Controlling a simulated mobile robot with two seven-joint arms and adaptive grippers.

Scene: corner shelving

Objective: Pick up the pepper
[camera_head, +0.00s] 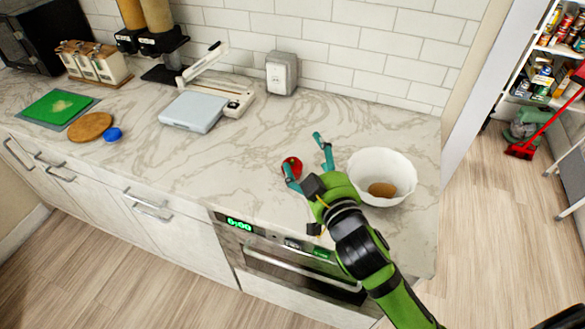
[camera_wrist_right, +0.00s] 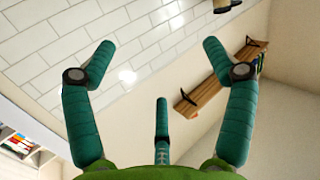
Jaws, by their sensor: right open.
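A red pepper (camera_head: 292,165) lies on the marble counter near its front edge, partly hidden by a teal finger of my right gripper. My right gripper (camera_head: 303,152) is open, with its fingers spread and one of them over or beside the pepper. I cannot tell whether that finger touches it. In the right wrist view the open gripper (camera_wrist_right: 160,62) has nothing between its teal fingers, and the pepper is not visible there. My left gripper is not in view.
A white bowl (camera_head: 367,160) holding a brown item (camera_head: 382,190) stands just right of my right gripper. The counter between is clear.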

